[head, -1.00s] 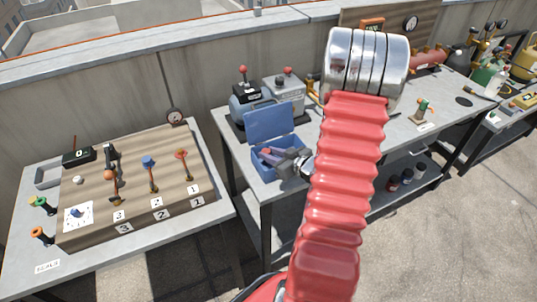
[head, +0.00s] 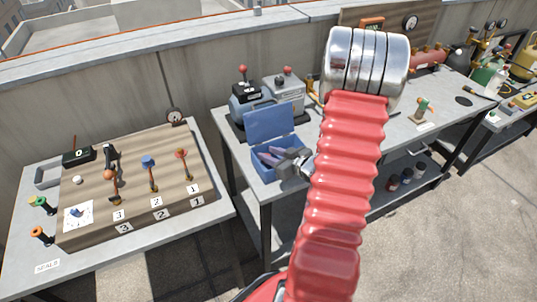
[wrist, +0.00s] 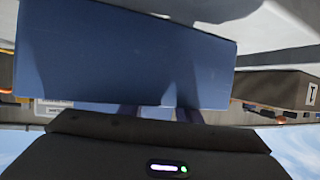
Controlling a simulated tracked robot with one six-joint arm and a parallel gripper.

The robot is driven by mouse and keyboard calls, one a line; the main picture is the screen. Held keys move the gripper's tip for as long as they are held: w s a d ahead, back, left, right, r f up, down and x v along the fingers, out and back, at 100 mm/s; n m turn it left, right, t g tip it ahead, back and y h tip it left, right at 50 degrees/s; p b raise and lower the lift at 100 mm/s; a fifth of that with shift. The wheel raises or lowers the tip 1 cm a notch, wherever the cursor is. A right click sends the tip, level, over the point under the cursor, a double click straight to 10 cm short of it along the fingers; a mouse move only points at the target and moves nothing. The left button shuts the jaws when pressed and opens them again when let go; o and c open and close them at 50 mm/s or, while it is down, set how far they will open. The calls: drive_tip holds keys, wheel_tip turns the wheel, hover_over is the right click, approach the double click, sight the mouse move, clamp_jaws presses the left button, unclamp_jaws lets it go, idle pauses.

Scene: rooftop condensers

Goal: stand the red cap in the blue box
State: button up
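The blue box (head: 287,165) stands at the left end of the middle bench, its lid (head: 269,123) raised at the back. My gripper (head: 268,157) reaches into it from the right, its purple-grey fingers spread apart and low over the opening. In the wrist view, a blue wall of the box (wrist: 125,60) fills much of the picture, and parts of the two fingers show apart below it. I cannot make out the red cap in either view now; the box wall and my fingers hide much of the inside.
A lower table on the left holds a wooden board (head: 130,215) with several coloured handles. A small stand (head: 421,110) is farther right on the bench. My red arm hides the bench middle.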

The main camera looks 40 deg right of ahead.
drive_tip(key=v, duration=1.2)
drive_tip(key=shift+r, duration=0.2)
drive_tip(key=shift+d, duration=0.1)
idle(0.3)
drive_tip(key=w+r, duration=0.1)
drive_tip(key=w+d+r+g+h, duration=0.1)
drive_tip(key=w, duration=0.1)
drive_tip(key=shift+n+h, duration=0.3)
drive_tip(key=w+a+r+m+g+h, duration=0.1)
drive_tip(key=w+a+r+g+h, duration=0.15)
drive_tip(key=r, duration=0.25)
drive_tip(key=w+a+r+g+h, duration=0.1)
drive_tip(key=w+a+r, duration=0.1)
drive_tip(key=a+r, duration=0.3)
drive_tip(key=s+a+r+g+y, duration=0.1)
drive_tip(key=s+a, duration=0.5)
drive_tip(key=a, duration=0.6)
drive_tip(key=s+a+r+g+y, duration=0.2)
drive_tip(key=s+a+r+y, duration=0.2)
drive_tip(key=a, duration=0.9)
drive_tip(key=s, duration=0.3)
drive_tip(key=shift+a+r+n, duration=0.3)
